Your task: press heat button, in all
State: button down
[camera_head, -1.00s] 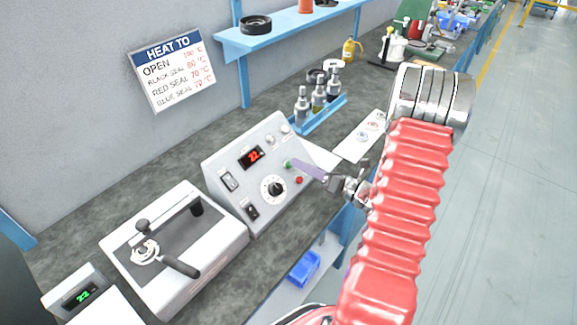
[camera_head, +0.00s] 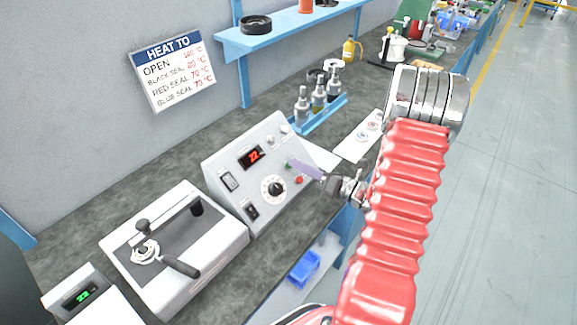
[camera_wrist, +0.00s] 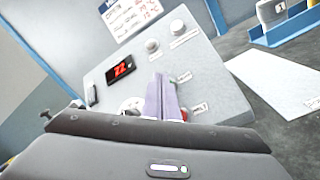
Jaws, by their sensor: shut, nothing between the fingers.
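The control box (camera_head: 238,152) stands on the bench with a sloping grey-white panel. Its red display (camera_head: 251,156) reads 22. A green button (camera_head: 287,163) sits on the right of the panel, and a red button (camera_head: 299,180) is below it. My gripper (camera_head: 296,165) is shut and empty, its purple-grey fingers pointing at the green button. Whether the tips touch it I cannot tell. In the wrist view the fingers (camera_wrist: 160,98) stand in front of the panel, and only a sliver of the green button (camera_wrist: 173,81) shows beside them.
A white unit with a lever (camera_head: 165,255) stands left of the box. A blue rack of bottles (camera_head: 320,112) stands behind it. A sign (camera_head: 172,72) on the wall lists heating temperatures. A white sheet with seals (camera_head: 358,140) lies to the right.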

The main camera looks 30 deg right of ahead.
jog(key=shift+w+f, duration=0.1)
dwell(0.4)
dwell(0.3)
jog(key=shift+s+d+r, duration=0.15)
jog(key=shift+s+r, duration=0.35)
jog(key=shift+r, duration=0.05)
jog(key=s+r, duration=0.1)
jog(key=s+d+r, duration=0.1)
jog(key=s+r, duration=0.1)
jog(key=shift+s+r, duration=0.2)
jog(key=shift+r, duration=0.05)
dwell(0.6)
jog(key=shift+w+d, duration=0.1)
dwell(0.6)
